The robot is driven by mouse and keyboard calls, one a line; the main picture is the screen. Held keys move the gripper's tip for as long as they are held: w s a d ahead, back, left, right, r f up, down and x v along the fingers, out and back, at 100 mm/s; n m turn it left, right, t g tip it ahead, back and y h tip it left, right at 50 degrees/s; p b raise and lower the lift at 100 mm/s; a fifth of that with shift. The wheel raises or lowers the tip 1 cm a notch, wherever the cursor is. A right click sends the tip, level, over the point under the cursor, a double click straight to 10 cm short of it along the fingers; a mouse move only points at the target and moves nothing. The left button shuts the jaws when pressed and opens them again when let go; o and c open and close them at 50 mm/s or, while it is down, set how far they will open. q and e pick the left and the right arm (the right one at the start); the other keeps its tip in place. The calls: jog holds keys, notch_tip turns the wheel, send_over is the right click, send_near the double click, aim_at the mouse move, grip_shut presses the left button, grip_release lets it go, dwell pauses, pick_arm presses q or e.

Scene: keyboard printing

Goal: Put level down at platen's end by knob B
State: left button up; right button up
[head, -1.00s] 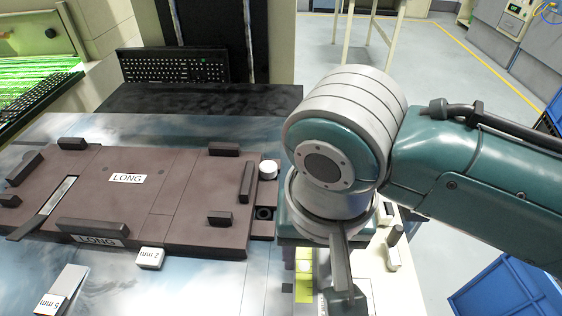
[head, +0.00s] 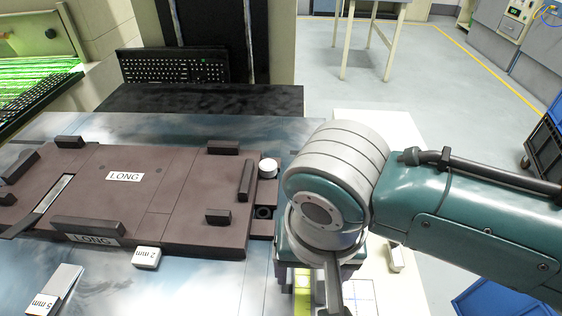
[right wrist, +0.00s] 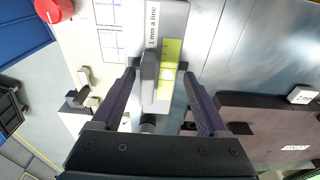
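The level is a grey bar with a yellow-green vial and the label "1 mm a line" (right wrist: 168,55); its vial also shows in the head view (head: 303,292), partly behind my right gripper. My right gripper (right wrist: 160,80) is open, with one finger on each side of the level and a gap beside it. A dark upright piece stands on the level between the fingers. The brown platen (head: 135,205), labelled LONG, lies left of the gripper. My left gripper is not in view.
Dark blocks stand on the platen. White blocks marked 2 mm (head: 146,258) and 5 mm (head: 42,305) lie in front of it. A white gridded panel (right wrist: 110,30) and a red cap (right wrist: 52,10) are beside the level. A keyboard (head: 172,67) is behind.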

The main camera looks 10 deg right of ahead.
aim_at(309, 291)
jog(key=shift+o, duration=0.3)
jog(key=shift+r, duration=0.2)
notch_tip(309, 291, up, 11)
jog(key=s+p, duration=0.1)
jog(key=p, duration=0.3)
jog(key=s+d+r+n+t, duration=0.2)
jog(key=s+d+n, duration=0.3)
jog(key=s+d, duration=0.6)
notch_tip(309, 291, up, 40)
jog(key=a+p, duration=0.1)
jog(key=p, duration=3.8)
jog(key=shift+s+a+f+y, duration=0.2)
jog(key=shift+s+f+y, duration=0.05)
jog(key=shift+s+y, duration=0.05)
